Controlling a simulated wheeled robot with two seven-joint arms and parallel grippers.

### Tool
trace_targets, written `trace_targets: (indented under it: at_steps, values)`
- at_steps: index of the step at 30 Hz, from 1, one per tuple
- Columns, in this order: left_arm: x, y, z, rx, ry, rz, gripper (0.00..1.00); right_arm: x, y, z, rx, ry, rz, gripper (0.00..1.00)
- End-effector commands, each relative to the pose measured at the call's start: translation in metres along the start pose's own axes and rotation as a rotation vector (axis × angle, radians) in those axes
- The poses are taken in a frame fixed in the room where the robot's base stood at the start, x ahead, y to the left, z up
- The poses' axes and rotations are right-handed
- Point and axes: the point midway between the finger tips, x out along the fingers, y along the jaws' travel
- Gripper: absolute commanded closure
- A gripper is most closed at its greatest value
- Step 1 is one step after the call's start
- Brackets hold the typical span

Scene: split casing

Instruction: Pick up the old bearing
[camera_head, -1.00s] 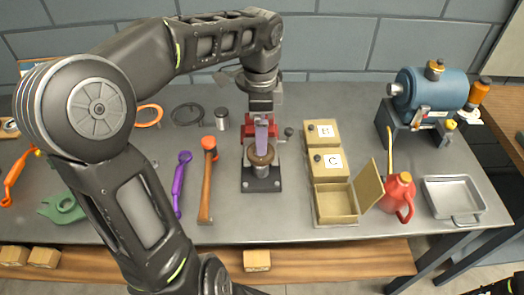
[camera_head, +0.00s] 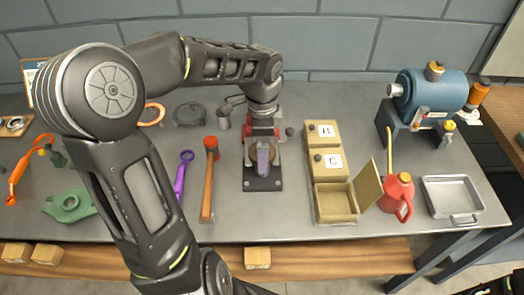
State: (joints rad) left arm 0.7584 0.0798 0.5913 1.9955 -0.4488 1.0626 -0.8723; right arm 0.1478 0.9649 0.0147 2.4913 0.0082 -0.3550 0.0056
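A brown ring (camera_head: 250,155), which looks like the old bearing, sits on the small dark stand (camera_head: 262,183) in the middle of the table. It is mostly hidden behind my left gripper. My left gripper (camera_head: 263,162) points down right over the ring, its purple-grey finger in front of it. I cannot tell whether it touches the ring or how far its fingers are apart. My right gripper is not in view; only a dark bit of my arm shows at the bottom right corner.
Boxes marked B (camera_head: 322,133) and C (camera_head: 332,162) and an open box (camera_head: 336,203) stand right of the stand. Further right are a red oil can (camera_head: 398,195), a metal tray (camera_head: 452,197) and a blue motor (camera_head: 432,95). A hammer (camera_head: 208,185) and purple wrench (camera_head: 180,175) lie left.

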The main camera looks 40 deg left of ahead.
Motion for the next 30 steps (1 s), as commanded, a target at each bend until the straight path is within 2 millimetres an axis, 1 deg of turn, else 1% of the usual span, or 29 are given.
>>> trace_targets:
  at_steps: [15,30]
  values:
    - [-0.0004,-0.0001,0.0001,0.0,0.0,0.0,0.09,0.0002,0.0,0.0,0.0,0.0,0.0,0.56]
    - [-0.0004,-0.0001,0.0001,0.001,-0.001,0.0,0.5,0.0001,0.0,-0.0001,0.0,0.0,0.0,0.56]
